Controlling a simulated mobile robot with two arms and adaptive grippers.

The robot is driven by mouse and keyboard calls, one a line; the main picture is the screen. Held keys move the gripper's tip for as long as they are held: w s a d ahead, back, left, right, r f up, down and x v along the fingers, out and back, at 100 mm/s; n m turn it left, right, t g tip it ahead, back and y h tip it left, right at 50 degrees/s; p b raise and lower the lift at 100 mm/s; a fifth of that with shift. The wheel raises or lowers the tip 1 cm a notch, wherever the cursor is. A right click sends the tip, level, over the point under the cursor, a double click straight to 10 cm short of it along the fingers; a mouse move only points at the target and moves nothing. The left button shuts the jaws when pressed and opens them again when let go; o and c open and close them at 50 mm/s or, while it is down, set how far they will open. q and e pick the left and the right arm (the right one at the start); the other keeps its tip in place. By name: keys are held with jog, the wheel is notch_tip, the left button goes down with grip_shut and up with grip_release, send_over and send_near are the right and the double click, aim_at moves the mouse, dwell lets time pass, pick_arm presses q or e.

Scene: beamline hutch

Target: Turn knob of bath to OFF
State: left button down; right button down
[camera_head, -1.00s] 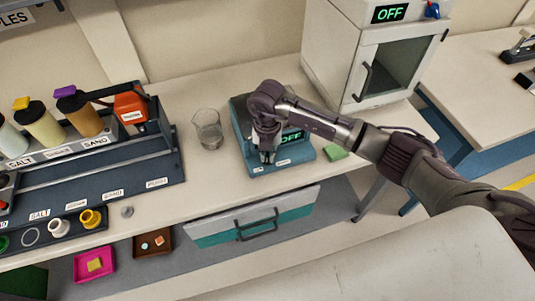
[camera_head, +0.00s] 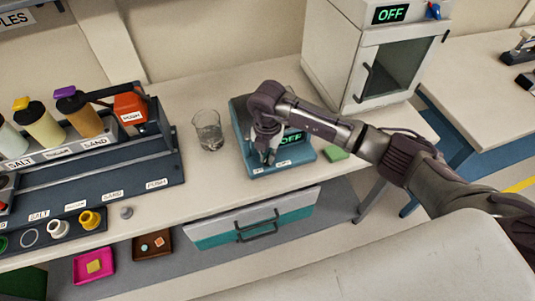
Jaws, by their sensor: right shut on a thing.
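The bath (camera_head: 296,157) is a low blue-teal box on the bench, with a dark display (camera_head: 293,137) that reads OFF in green. My right arm reaches over it from the right. My right gripper (camera_head: 268,157) points down at the front of the bath and is shut at the knob's place. The knob itself is hidden by the fingers, so its angle cannot be seen. Small white labels sit on the bath's front edge. My left gripper is not in view.
A glass beaker (camera_head: 208,130) stands just left of the bath. A green block (camera_head: 335,153) lies to its right. A white oven (camera_head: 340,55) with an OFF display stands behind right. A rack of bottles (camera_head: 150,150) fills the left. A drawer (camera_head: 254,218) is below the bench.

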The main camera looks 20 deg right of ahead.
jog(key=shift+w+r, duration=0.1)
jog(key=c, duration=1.5)
grip_release()
notch_tip(320, 180, up, 12)
